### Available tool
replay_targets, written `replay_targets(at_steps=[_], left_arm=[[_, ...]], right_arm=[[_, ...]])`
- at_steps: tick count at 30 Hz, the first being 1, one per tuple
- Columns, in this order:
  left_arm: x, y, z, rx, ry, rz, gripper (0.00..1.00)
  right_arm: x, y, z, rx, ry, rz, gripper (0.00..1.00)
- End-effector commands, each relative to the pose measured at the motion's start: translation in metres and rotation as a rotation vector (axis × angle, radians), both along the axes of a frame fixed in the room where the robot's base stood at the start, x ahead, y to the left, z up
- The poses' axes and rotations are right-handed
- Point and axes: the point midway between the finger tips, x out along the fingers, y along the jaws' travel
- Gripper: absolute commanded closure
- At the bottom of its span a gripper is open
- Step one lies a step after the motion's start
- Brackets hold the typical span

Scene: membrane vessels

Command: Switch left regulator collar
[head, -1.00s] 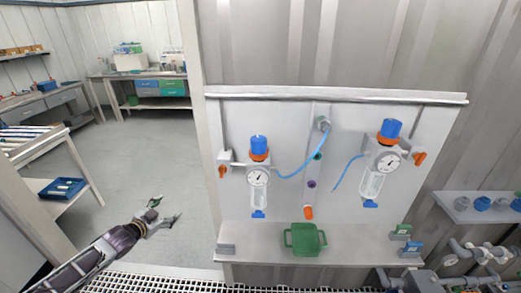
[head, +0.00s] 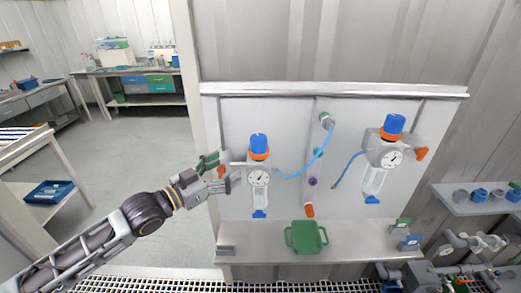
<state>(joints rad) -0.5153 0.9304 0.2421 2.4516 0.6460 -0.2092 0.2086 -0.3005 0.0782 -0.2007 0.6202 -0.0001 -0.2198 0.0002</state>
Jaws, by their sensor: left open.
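The left regulator hangs on the white wall panel. It has a blue knob (head: 259,142), an orange collar (head: 259,155) under the knob, a round gauge (head: 259,178) and a clear bowl with a blue tip. My left gripper (head: 222,172) is open, just left of this regulator and slightly below the collar; its fingers point right and up, near the small orange part on the regulator's left side. I cannot tell whether they touch it. The right regulator (head: 387,158) looks alike and hangs farther right. My right gripper is not in view.
A blue hose (head: 305,165) runs right from the left regulator to a fitting on the middle strip. A green tray (head: 306,237) sits on the ledge below. Green and blue tags stand at the ledge's right end. Floor at left is open.

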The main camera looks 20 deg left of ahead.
Motion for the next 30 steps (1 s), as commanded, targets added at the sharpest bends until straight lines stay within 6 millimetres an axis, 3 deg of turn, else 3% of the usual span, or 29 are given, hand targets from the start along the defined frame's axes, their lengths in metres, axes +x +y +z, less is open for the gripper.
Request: replay_targets(at_steps=[8,30], left_arm=[[0.001,0.0014,-0.0022,-0.073,0.045,0.0,0.22],[0.0073,-0.0004,-0.0024,-0.075,0.046,0.003,0.22]], right_arm=[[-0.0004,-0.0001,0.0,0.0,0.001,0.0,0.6],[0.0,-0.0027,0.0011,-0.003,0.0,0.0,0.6]])
